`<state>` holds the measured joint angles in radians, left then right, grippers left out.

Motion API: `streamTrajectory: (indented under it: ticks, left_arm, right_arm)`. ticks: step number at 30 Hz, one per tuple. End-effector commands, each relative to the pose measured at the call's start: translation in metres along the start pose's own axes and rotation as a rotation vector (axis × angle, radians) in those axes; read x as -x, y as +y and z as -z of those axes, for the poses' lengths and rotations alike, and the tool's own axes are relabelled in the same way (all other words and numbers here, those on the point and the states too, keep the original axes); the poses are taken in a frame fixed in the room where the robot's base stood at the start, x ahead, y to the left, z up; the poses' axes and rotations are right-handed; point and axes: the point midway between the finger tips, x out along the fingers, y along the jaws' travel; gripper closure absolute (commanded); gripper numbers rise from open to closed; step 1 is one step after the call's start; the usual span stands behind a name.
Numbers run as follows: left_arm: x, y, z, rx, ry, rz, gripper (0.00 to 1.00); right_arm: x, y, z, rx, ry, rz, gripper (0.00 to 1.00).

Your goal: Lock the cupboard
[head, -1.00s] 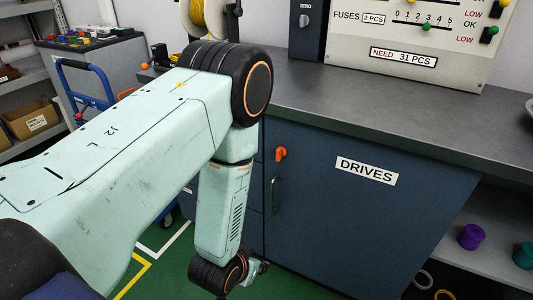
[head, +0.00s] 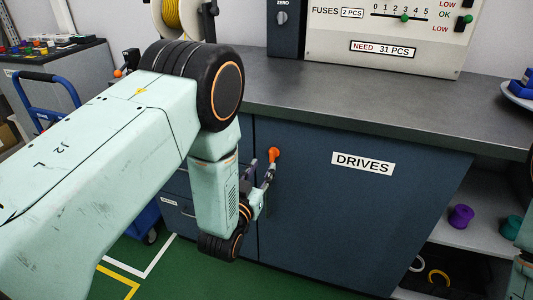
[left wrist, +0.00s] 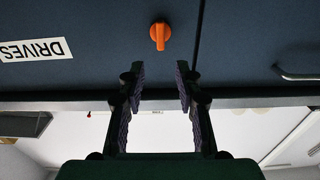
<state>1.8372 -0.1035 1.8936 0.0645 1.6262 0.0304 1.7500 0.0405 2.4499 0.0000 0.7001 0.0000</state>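The cupboard (head: 350,220) is a dark blue door with a white label reading DRIVES (head: 363,163), under a grey worktop. Its orange turn knob (head: 274,154) sits near the door's upper left edge. The knob also shows in the left wrist view (left wrist: 160,35), ahead of the fingertips, its grip in line with the gap between them. My left gripper (head: 265,166) is just beside the knob in the head view; in the left wrist view (left wrist: 160,72) its two fingers are apart with nothing between them. The door looks shut. My right gripper is not clearly seen.
The grey worktop (head: 400,105) overhangs the cupboard; a panel with NEED 31 PCS (head: 383,49) stands on it. Open shelves at right hold a purple spool (head: 461,216) and a teal one (head: 511,228). A blue trolley (head: 35,95) stands at left. The green floor before the door looks clear.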

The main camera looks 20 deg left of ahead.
Motion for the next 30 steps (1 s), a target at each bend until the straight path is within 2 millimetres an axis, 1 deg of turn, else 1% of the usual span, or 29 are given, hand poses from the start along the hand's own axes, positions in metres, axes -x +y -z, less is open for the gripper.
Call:
streamTrajectory:
  ticks: [5,12,15,20,27,30]
  left_arm:
    - [-0.020,0.002,0.000,0.001,0.007,0.000,0.66]
    - [-0.057,0.002,-0.001,0.001,0.005,0.001,0.66]
    - [-0.068,0.001,-0.001,0.001,0.004,0.002,0.66]
    - [-0.075,-0.001,0.000,0.001,0.001,0.002,0.66]
    - [-0.076,-0.002,0.000,0.001,0.001,0.002,0.66]
    - [-0.076,-0.002,0.000,0.001,0.001,0.002,0.74]
  right_arm:
    - [-0.007,0.000,0.000,0.000,0.000,0.000,0.31]
    - [-0.017,0.000,0.000,0.001,0.000,0.000,0.31]
    - [-0.020,0.000,0.000,0.001,0.000,0.000,0.31]
    - [-0.022,0.000,0.000,0.001,0.000,0.000,0.31]
    - [-0.021,0.000,0.000,0.001,0.000,0.000,0.31]
    - [-0.021,0.000,0.000,0.001,0.000,0.000,0.31]
